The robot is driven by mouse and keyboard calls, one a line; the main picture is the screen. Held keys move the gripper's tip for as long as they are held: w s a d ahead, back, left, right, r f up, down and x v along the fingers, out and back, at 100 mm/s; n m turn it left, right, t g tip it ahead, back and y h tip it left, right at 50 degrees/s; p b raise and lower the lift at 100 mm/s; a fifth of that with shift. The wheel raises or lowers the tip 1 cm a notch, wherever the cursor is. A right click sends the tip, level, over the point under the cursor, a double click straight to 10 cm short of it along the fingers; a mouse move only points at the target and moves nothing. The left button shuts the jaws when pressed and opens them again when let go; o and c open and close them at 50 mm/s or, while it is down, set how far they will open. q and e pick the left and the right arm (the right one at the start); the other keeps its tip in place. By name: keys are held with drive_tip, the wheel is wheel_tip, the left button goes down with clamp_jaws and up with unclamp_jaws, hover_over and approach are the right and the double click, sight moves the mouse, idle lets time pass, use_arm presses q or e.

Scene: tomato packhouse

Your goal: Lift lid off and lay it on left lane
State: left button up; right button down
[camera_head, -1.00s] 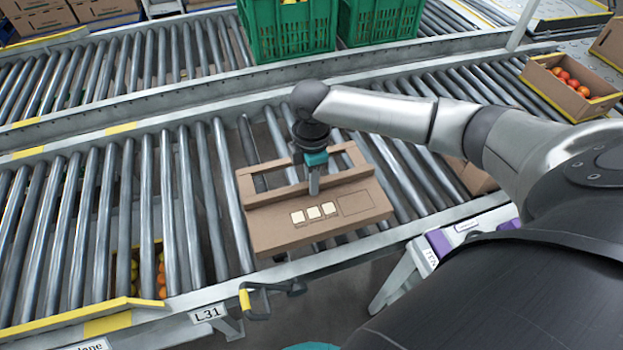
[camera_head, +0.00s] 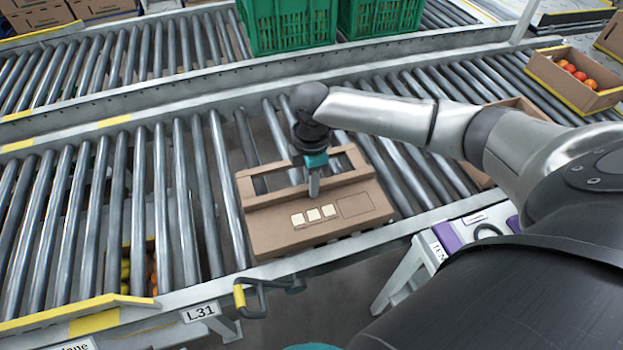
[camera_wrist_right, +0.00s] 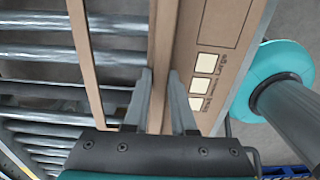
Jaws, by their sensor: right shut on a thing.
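The brown cardboard lid (camera_head: 278,236), with cut-out openings and pale square labels, is in the middle of the head view over the near roller lane. My right gripper (camera_head: 314,188) is shut on the lid's raised middle bar. In the right wrist view the gripper's fingers (camera_wrist_right: 160,103) stand on both sides of the bar, and the labelled panel of the lid (camera_wrist_right: 233,25) lies to the right. The lid looks raised above the rollers; the exact gap is unclear. Bare rollers of the lane (camera_head: 95,200) extend to the left. My left gripper is out of view.
An open box (camera_head: 519,104) is partly hidden behind my right arm. A tomato box (camera_head: 560,83) stands at the right. Green crates (camera_head: 290,27) stand on the far conveyor. A lane rail, L31 label (camera_head: 200,311) and yellow-gripped handle (camera_head: 240,296) are in front.

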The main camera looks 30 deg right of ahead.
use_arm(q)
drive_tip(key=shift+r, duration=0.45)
use_arm(e)
drive_tip(key=shift+f, duration=0.75)
drive_tip(key=c, duration=0.7)
unclamp_jaws()
drive_tip(key=shift+c, duration=1.4)
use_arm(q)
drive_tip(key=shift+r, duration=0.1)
